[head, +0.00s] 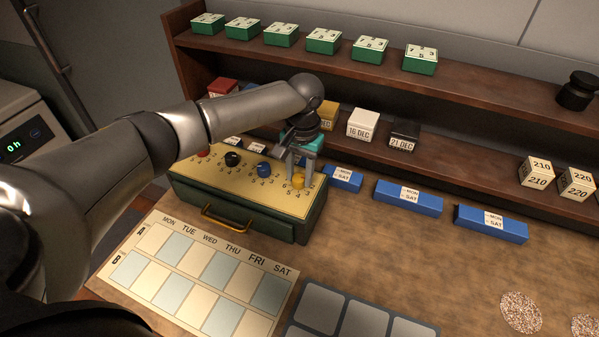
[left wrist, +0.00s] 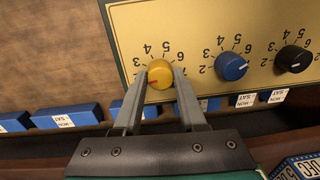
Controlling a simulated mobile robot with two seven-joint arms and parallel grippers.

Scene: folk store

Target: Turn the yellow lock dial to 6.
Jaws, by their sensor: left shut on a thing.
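The yellow lock dial (head: 298,182) sits at the right end of the yellow-topped green lock box (head: 240,226). My left gripper (head: 299,177) points down over it, one finger on each side. In the left wrist view the fingertips (left wrist: 161,76) are closed around the yellow dial (left wrist: 160,72). A reddish mark on the dial's face points toward the lower left in that view, away from the printed 4, 5 and 6 along its upper side. The exact number it points to is partly hidden by the fingers. My right gripper is not in view.
Blue (head: 263,169), black (head: 232,159) and red dials share the box. Blue MON-SAT blocks (head: 408,198) line the back of the counter under wooden shelves (head: 480,105). A weekday chart (head: 205,270) and grey tray (head: 360,318) lie in front.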

